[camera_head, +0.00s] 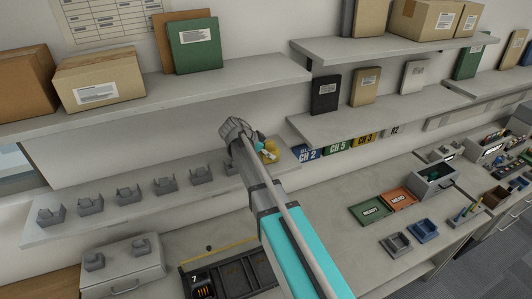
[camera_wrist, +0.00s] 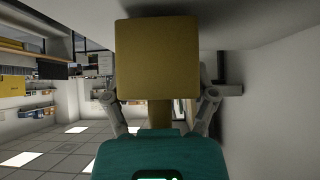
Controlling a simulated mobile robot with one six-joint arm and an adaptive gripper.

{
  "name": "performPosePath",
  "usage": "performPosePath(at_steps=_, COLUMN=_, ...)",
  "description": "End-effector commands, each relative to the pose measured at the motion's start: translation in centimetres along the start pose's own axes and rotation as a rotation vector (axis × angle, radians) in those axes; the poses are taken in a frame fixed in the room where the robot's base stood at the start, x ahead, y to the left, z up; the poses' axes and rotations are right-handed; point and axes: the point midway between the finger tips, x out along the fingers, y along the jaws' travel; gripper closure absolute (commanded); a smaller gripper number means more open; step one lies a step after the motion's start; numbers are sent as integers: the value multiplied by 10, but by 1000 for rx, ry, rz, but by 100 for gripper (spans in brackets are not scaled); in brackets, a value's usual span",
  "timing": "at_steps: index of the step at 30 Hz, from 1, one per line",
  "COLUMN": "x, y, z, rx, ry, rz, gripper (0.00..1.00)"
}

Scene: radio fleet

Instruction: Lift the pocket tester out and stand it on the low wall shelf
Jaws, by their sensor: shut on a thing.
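The pocket tester is a yellow, block-shaped thing (camera_head: 271,147). It also fills the upper middle of the wrist view (camera_wrist: 157,58), where a narrower yellow part runs down between the fingers. My gripper (camera_head: 263,151) is shut on it, with one grey finger on each side. In the head view it is at the right end of the lower left wall shelf (camera_head: 110,215), mostly behind my wrist. I cannot tell whether the tester touches the shelf.
Several grey cradles (camera_head: 164,186) stand along that shelf. An upper shelf (camera_head: 230,78) with boxes and a green binder (camera_head: 194,46) hangs above. Coloured channel signs (camera_head: 336,146) are close to the right. Below are a black tray (camera_head: 232,277) and READY card (camera_head: 370,212) on the bench.

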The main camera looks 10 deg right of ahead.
Motion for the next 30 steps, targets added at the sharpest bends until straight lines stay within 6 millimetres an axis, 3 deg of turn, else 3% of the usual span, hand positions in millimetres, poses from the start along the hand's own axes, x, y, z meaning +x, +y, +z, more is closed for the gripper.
performPosePath(at_steps=19, x=11, y=7, z=10, rx=-9, ry=-1, rz=8, gripper=85)
performPosePath(at_steps=20, x=10, y=7, z=9, rx=-8, ry=-1, rz=9, gripper=22)
performPosePath(at_steps=24, x=10, y=6, z=8, rx=-6, ry=-1, rz=6, gripper=0)
performPosePath(at_steps=30, x=9, y=4, z=7, rx=-4, ry=0, rz=5, gripper=0)
